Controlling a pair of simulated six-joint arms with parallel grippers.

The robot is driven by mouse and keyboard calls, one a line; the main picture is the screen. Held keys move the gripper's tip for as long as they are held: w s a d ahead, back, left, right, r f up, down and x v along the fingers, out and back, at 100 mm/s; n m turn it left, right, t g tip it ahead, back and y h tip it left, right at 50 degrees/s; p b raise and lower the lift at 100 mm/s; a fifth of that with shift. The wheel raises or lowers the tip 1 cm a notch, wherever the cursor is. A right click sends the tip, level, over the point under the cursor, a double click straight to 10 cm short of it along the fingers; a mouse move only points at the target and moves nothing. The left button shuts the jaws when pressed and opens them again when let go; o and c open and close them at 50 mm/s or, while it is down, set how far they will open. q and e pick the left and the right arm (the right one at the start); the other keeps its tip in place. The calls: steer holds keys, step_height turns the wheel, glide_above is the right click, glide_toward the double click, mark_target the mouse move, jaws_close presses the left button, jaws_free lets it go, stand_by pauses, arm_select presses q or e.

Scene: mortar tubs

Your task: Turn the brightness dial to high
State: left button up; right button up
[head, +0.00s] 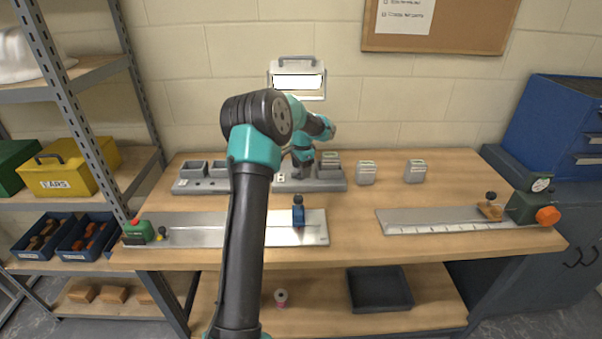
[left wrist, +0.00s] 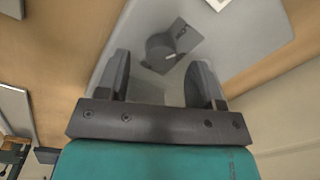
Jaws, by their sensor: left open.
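The brightness dial (left wrist: 162,48) shows in the left wrist view as a dark round knob with a pale pointer line, on a dark square plate on a grey base. In the head view the base (head: 325,184) stands at the back middle of the bench; my arm hides the dial there. My left gripper (left wrist: 161,62) is open, with one finger on each side of the view and the dial between and just beyond the tips. No contact with the dial shows. In the head view my left gripper (head: 301,172) points down over the base. My right gripper is not in view.
Grey tubs (head: 366,173) stand along the back of the bench. A wall lamp (head: 298,81) hangs behind. Metal plates (head: 440,219) lie at the front left and right. A white label (left wrist: 217,4) lies beside the dial.

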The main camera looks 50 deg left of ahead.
arm_select(q)
steer(key=shift+a+f, duration=0.1)
steer(key=shift+f, duration=1.1)
steer(key=shift+c, duration=0.3)
steer(key=c, duration=0.9)
steer(key=shift+o, duration=0.2)
